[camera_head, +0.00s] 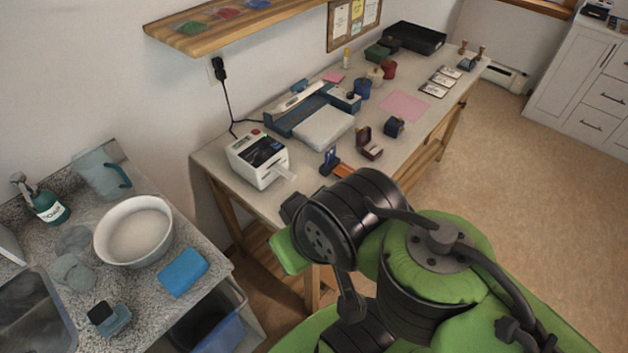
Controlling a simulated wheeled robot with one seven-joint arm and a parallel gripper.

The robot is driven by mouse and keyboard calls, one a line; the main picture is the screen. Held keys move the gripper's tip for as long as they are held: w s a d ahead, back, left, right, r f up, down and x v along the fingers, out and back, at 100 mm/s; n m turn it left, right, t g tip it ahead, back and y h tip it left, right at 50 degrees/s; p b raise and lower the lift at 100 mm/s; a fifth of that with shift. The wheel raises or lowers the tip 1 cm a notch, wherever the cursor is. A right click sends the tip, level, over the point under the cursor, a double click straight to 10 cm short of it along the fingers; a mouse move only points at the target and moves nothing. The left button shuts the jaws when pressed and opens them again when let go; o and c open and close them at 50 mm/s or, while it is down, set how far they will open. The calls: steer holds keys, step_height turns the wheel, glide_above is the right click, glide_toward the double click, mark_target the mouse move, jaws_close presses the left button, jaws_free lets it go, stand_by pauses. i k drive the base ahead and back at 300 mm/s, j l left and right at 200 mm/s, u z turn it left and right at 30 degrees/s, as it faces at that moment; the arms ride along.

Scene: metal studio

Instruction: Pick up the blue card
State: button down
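I cannot clearly make out a blue card. A small flat blue piece (258,3) lies on the wooden wall shelf at the top edge, in a row with a red piece (228,13) and a green piece (191,27); it is too small to tell if it is a card. Several small pale cards or plates (439,79) lie near the table's far right edge. My green and black arm fills the lower right, in front of the table. My gripper's fingers do not show.
The long table (228,179) holds a white label printer (258,158), a paper trimmer (322,120), a pink sheet (404,105), ring boxes (369,144) and a black tray (414,38). A granite counter with a white bowl (133,231) and blue cloth (183,272) stands left. Floor at right is clear.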

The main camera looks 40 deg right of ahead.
mark_target(330, 155)
steer(key=z, duration=0.9)
